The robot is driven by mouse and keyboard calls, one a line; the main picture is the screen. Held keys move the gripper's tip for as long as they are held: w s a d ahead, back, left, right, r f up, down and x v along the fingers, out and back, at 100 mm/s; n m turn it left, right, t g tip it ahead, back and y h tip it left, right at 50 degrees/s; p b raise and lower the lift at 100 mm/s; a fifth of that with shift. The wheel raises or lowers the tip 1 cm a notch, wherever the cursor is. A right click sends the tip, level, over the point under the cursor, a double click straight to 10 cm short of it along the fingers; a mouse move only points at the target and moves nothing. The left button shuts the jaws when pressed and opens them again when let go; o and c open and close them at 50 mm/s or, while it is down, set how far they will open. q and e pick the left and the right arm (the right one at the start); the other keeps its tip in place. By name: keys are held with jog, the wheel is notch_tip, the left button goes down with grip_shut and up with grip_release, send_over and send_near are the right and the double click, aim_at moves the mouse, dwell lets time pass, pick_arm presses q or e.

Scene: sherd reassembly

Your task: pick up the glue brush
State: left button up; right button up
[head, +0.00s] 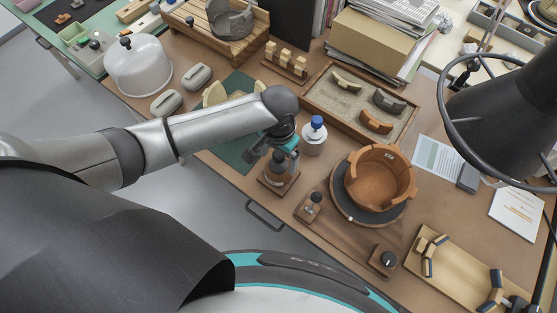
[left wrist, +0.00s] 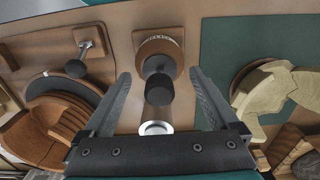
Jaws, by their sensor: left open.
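The glue brush shows in the left wrist view as an upright dark handle (left wrist: 158,92) rising from a round wooden stand (left wrist: 160,45) with small lettering. In the head view the stand (head: 278,183) is near the front edge of the table, and my gripper largely hides the brush. My left gripper (head: 281,152) is above the stand, pointing down. In the left wrist view its two fingers (left wrist: 160,95) are apart, one on each side of the handle, with gaps showing on both sides. My right gripper is not in view.
A blue-capped white jar (head: 314,138) stands close behind my left gripper. A turntable (head: 350,211) with an orange-brown pot (head: 380,178) is to the right, and a small knobbed block (head: 309,207) nearer. A sherd tray (head: 335,108) lies behind; a black lamp (head: 500,120) overhangs the right.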

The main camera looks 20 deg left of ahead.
pick_arm(q)
jog(key=shift+f, duration=0.6)
jog(key=c, duration=1.1)
jog(key=shift+r, duration=0.15)
